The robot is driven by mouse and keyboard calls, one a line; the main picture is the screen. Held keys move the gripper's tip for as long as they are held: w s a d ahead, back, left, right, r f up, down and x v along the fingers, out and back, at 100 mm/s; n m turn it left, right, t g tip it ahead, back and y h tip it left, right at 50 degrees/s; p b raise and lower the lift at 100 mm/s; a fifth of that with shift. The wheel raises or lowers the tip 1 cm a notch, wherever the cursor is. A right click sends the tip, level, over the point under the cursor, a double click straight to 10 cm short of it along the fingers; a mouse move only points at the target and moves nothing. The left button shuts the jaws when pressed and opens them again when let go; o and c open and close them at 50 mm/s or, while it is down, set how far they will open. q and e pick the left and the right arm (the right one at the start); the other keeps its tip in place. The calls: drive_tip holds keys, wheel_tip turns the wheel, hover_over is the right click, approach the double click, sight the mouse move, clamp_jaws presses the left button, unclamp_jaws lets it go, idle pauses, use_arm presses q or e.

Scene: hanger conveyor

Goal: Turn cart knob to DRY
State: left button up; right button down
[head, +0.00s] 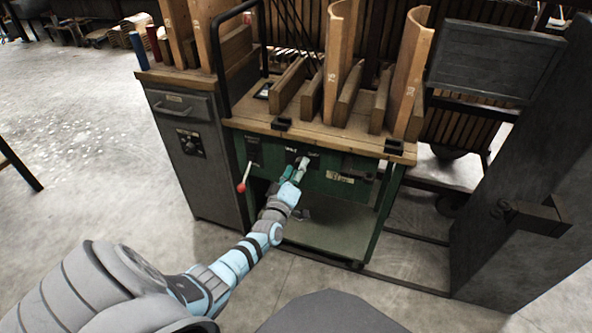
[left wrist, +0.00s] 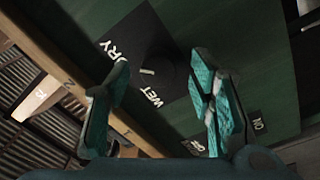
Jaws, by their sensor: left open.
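The cart (head: 262,123) has a green front panel with a black plate marked WET and DRY (head: 313,155). In the left wrist view, a dark round knob (left wrist: 165,78) sits on that plate (left wrist: 128,32). A short pale mark on the knob faces the label side, between the two words; its exact setting is hard to tell. My left gripper (head: 303,164) is at the panel and hides the knob in the head view. In the left wrist view, the open teal fingers (left wrist: 160,72) stand on either side of the knob, with a gap around it. My right gripper is out of view.
A red-tipped lever (head: 241,187) sticks out left of the plate. A grey drawer cabinet (head: 215,185) stands at the left. Wooden boards (head: 340,60) rise from the cart top. A dark upright panel (head: 530,150) stands at the right. The floor in front is clear.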

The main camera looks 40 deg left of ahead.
use_arm(q)
drive_tip(key=shift+s, duration=0.1)
drive_tip(key=v, duration=1.2)
drive_tip(key=shift+f, duration=0.1)
